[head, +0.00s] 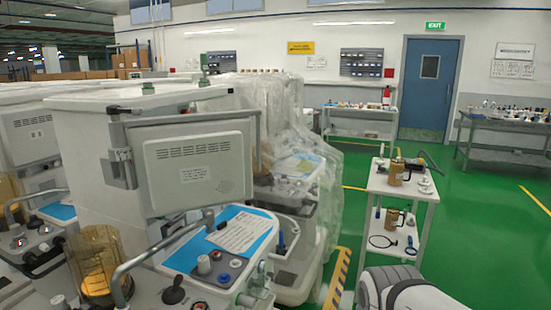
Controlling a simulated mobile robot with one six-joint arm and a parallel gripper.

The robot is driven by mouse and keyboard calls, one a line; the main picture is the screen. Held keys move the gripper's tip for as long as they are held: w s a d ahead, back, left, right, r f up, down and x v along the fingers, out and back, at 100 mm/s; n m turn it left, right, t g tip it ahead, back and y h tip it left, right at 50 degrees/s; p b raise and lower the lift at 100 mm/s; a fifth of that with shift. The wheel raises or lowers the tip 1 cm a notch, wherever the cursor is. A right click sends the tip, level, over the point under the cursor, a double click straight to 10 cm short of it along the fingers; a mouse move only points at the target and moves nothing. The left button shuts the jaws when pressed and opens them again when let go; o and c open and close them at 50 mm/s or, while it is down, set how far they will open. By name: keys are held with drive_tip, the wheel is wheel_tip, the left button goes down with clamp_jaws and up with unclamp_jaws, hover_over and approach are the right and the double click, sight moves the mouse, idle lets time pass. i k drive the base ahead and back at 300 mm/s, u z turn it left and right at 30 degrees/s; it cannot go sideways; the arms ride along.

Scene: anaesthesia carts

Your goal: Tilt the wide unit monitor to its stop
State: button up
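A wide monitor (198,168) stands on the nearest anaesthesia unit, left of centre in the head view. Its pale grey casing faces me, with vent slots and a small label, so I see no screen. A grey bracket (121,150) at its left edge joins it to the white column of the unit (85,170). It looks close to upright; I cannot tell its exact tilt. My gripper is not in view. Only a white and grey rounded part of my arm shows at the bottom right, apart from the monitor.
Below the monitor is a worktop with a blue sheet (205,258), knobs, rails and an amber canister (98,262). Another unit's monitor (27,135) is at left. A plastic-draped unit (270,110) stands behind. A white trolley (405,188) is at right.

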sight(184, 166)
drive_tip(key=z, duration=1.9)
drive_tip(key=i, duration=1.6)
drive_tip(key=u, duration=3.5)
drive_tip(key=i, duration=1)
drive_tip(key=u, duration=0.1)
